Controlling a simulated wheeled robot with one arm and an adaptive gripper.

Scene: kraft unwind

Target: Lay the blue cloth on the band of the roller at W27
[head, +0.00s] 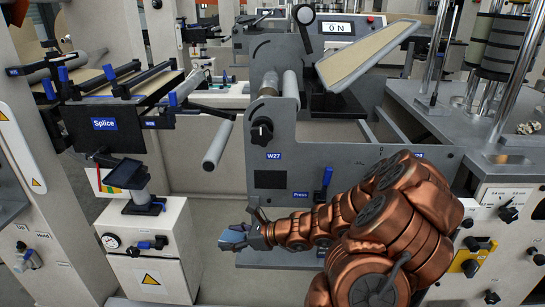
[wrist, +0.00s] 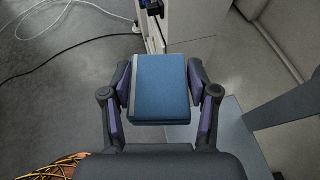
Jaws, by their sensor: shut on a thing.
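The blue cloth (wrist: 160,85) is a folded, flat blue pad with a grey strip along its left edge in the wrist view. My gripper (wrist: 158,100) is shut on it, with a finger on each side. In the head view the cloth (head: 233,238) shows at the tip of my gripper (head: 252,234), low in front of the machine. The W27 label (head: 273,155) is on a grey plate above my gripper. A pale grey roller (head: 217,146) sticks out left of that plate, apart from the cloth. I cannot make out a band on it.
A black Splice panel (head: 104,125) and a white cabinet (head: 150,255) stand left. A blue-handled Press lever (head: 324,183) is close above my arm. A tilted tray (head: 368,52) is above right. In the wrist view, a cable (wrist: 80,60) lies on the grey floor.

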